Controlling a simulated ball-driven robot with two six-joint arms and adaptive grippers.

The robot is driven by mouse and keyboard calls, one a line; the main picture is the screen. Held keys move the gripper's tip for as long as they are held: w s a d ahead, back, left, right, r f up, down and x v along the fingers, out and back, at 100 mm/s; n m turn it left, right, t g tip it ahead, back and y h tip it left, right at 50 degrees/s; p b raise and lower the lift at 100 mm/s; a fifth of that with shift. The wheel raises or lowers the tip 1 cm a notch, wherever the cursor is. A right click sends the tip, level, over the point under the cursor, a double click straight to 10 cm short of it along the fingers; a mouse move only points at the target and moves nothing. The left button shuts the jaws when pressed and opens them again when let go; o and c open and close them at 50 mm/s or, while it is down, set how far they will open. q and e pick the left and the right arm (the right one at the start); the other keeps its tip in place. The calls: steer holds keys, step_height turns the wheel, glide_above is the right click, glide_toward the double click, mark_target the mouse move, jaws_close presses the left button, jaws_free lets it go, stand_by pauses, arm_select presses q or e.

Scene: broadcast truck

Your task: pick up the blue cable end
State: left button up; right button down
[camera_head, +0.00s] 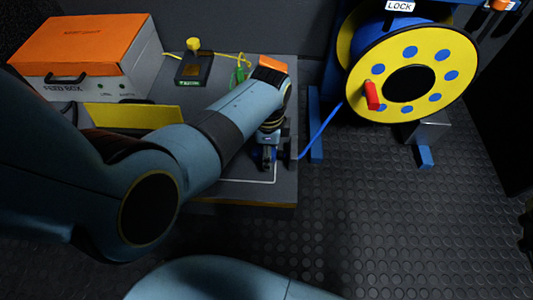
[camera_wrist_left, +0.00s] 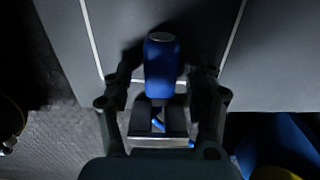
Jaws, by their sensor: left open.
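The blue cable end (camera_wrist_left: 162,65) is a blue plug with a pale tip, lying over the grey table top in the left wrist view. My left gripper (camera_wrist_left: 163,80) is open around it, with one dark finger on each side. Small gaps seem to show, but contact is hard to tell in the shadow. In the head view my left gripper (camera_head: 267,158) points down at the table's right side and mostly hides the cable end. The blue cable (camera_head: 322,130) runs from the table edge up to the reel. My right gripper is not in view.
A yellow cable reel (camera_head: 449,62) with a red handle stands right of the table. On the table (camera_head: 285,182) are an orange-topped feed box (camera_head: 85,85) and a small dark device (camera_head: 193,70) with a yellow cable. A grey metal block (camera_wrist_left: 158,122) sits below the plug. Open floor lies right.

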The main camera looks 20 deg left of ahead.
arm_select(q)
jaws_close()
stand_by(0.4)
